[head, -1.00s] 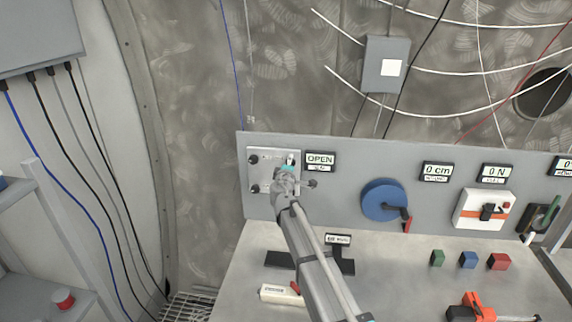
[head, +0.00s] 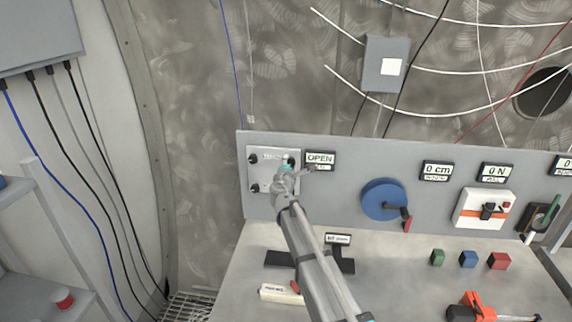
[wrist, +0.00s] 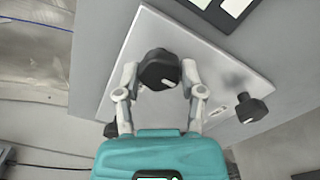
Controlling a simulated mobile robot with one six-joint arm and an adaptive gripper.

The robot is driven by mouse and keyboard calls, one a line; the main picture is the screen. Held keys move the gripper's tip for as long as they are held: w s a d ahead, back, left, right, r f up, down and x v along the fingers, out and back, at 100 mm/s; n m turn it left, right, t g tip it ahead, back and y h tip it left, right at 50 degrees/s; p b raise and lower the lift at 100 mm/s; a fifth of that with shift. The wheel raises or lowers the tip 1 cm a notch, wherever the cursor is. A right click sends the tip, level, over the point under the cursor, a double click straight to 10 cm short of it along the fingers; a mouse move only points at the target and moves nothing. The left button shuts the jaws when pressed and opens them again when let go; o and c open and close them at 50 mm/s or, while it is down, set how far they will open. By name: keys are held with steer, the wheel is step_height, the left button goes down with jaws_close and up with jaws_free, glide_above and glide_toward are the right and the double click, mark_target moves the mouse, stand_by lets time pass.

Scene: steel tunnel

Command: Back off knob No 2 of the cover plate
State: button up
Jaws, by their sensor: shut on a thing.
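The light grey cover plate (head: 264,177) is on the left end of the upright panel. It carries black knobs at its corners. My gripper (head: 287,168) reaches the plate's upper right knob (head: 291,160), beside the OPEN display. In the wrist view the gripper (wrist: 160,76) is shut on this black knob (wrist: 158,69), with one finger on each side. Another knob (wrist: 252,108) stands free to the right, and one more (wrist: 110,130) is partly hidden by the gripper body. I cannot read which knob is No 2. My arm hides the plate's lower right corner in the head view.
The OPEN display (head: 320,158) sits close to the plate's right. A blue handwheel (head: 383,199) and a white switch box (head: 484,210) are farther right. Coloured blocks (head: 468,259) and an orange tool (head: 478,306) lie on the bench below.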

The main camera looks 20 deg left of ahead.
steer(key=shift+d, duration=0.1)
stand_by(0.3)
steer(key=o, duration=1.1)
steer(key=shift+o, duration=0.2)
steer(key=v, duration=1.2)
